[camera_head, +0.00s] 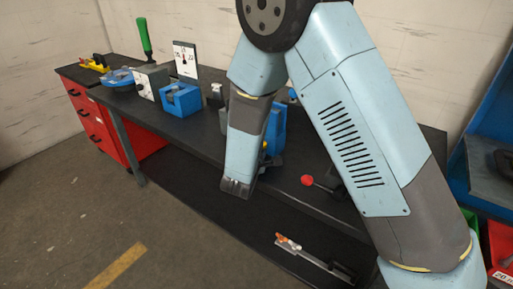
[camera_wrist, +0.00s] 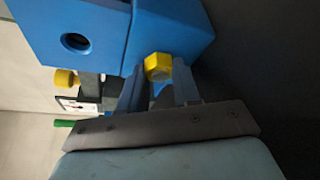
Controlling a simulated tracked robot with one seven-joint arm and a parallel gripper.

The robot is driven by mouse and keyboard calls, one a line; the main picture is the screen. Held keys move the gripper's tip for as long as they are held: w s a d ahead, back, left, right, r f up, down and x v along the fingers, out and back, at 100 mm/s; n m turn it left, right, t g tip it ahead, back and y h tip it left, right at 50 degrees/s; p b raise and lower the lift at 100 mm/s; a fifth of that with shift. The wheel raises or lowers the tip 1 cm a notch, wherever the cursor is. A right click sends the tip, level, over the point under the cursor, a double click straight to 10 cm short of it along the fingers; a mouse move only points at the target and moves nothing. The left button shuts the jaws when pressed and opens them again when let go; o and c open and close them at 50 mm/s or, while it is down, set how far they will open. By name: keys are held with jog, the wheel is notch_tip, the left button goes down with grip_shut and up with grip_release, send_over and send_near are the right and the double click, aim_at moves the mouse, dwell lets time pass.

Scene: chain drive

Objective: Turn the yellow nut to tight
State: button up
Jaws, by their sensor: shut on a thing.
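The yellow nut (camera_wrist: 158,67) sits at the lower edge of a blue block (camera_wrist: 165,32) in the wrist view. My gripper (camera_wrist: 158,88) reaches up to it, with one finger on each side, and is shut on the nut. In the head view the blue block (camera_head: 277,125) stands on the bench, partly behind my arm. A small spot of yellow (camera_head: 264,146) shows there beside my wrist. My fingertips are hidden in that view.
A second yellow piece (camera_wrist: 65,78) lies left of my gripper in the wrist view. On the dark bench (camera_head: 205,128) are a blue box (camera_head: 180,100), a white dial plate (camera_head: 186,60), a green handle (camera_head: 144,36) and a red knob (camera_head: 307,180).

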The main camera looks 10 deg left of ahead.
jog(key=shift+s+f+m, duration=0.1)
jog(key=shift+f+m, duration=0.05)
jog(key=shift+m, duration=0.25)
dwell(0.3)
jog(key=o, duration=1.1)
jog(key=shift+c, duration=0.2)
jog(key=s+r, duration=0.2)
jog(key=s, duration=1.1)
jog(key=shift+s+a+r, duration=0.15)
jog(key=shift+s+a, duration=0.05)
jog(key=shift+a, duration=0.05)
